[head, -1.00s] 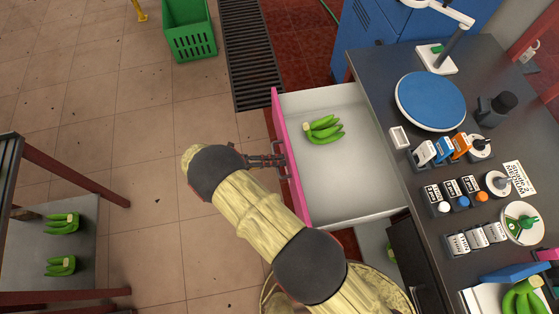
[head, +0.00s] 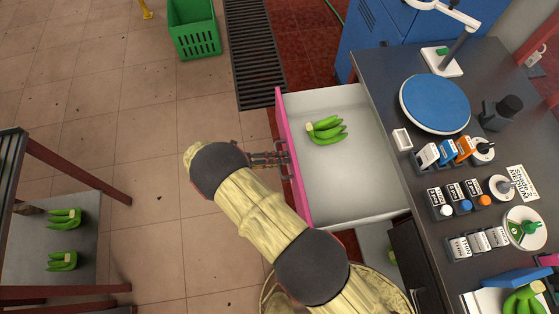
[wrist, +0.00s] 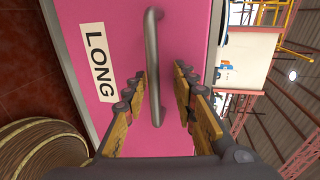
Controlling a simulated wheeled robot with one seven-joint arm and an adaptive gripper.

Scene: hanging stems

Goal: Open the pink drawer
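The pink drawer (head: 296,164) stands pulled well out from the dark workbench. Its white inside holds a bunch of green bananas (head: 327,130). In the wrist view its pink front (wrist: 110,25) carries a "LONG" label (wrist: 99,66) and a grey bar handle (wrist: 153,70). My gripper (head: 279,159) is at the drawer front, by the handle. In the wrist view my gripper (wrist: 161,75) has one finger on each side of the bar, with gaps showing, so it is open around the handle and not clamped on it.
The workbench (head: 385,75) at right carries a blue round plate (head: 434,102), switches and more bananas (head: 524,300). A shelf at left (head: 95,235) holds banana bunches. A green crate (head: 194,28) stands at the back. The tiled floor left of the drawer is clear.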

